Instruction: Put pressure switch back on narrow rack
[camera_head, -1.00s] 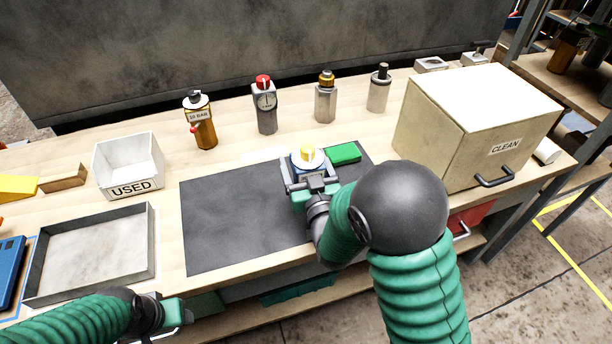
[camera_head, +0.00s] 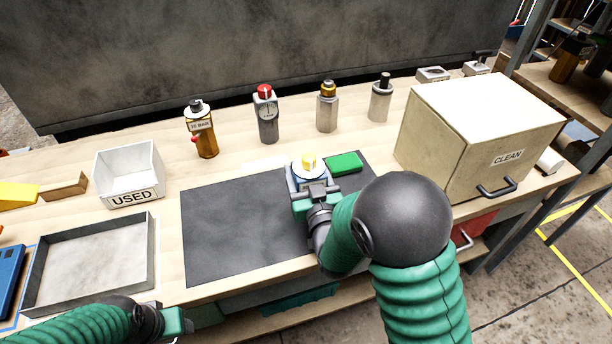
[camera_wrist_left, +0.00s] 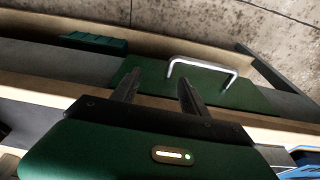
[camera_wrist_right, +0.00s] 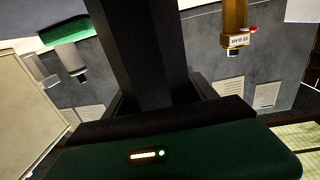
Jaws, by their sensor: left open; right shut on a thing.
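My right gripper (camera_head: 312,184) is over the right part of the dark mat (camera_head: 235,225). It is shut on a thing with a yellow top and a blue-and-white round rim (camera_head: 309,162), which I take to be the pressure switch. Its lower part is hidden by the gripper, so I cannot tell whether it touches the mat. In the right wrist view, dark fingers fill the middle and the held thing is not clear. My left gripper (camera_wrist_left: 158,92) is open and empty, low by the bench's front edge. I cannot tell which thing is the narrow rack.
A green block (camera_head: 344,162) lies beside the held thing. The CLEAN box (camera_head: 455,140) is right; the USED bin (camera_head: 131,197) and a grey tray (camera_head: 42,290) are left.

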